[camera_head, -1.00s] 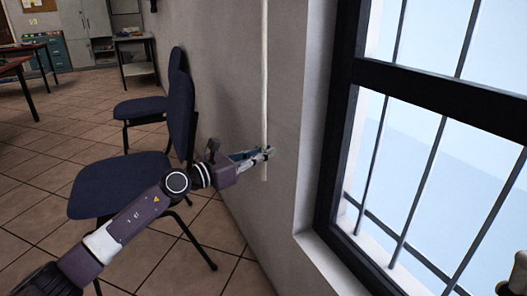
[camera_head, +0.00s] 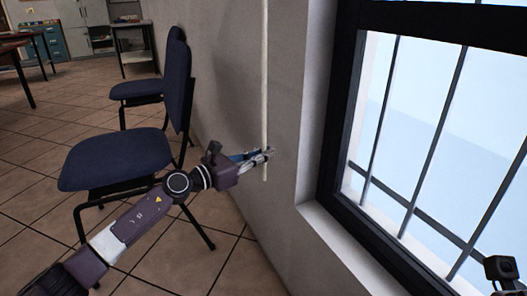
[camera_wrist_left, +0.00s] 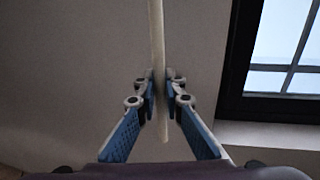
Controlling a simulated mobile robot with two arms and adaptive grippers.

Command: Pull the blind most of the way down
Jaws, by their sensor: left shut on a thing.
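A thin white pull cord or rod (camera_head: 264,80) hangs along the grey wall, left of the window. My left gripper (camera_head: 265,155) is shut on it near its lower end, a short piece hanging below the fingers. In the left wrist view the cord (camera_wrist_left: 156,30) passes between the blue-padded fingertips (camera_wrist_left: 160,80). The blind itself cannot be made out; the cord's top is out of view. A dark part of what looks like my right arm (camera_head: 503,270) shows at the lower right corner; its fingers are not seen.
A dark-framed window (camera_head: 335,130) with bars stands to the right, with a pale sill (camera_head: 345,250) below it. Two blue chairs (camera_head: 115,158) stand on the tiled floor at left, close to my left arm. Tables and cabinets are far back.

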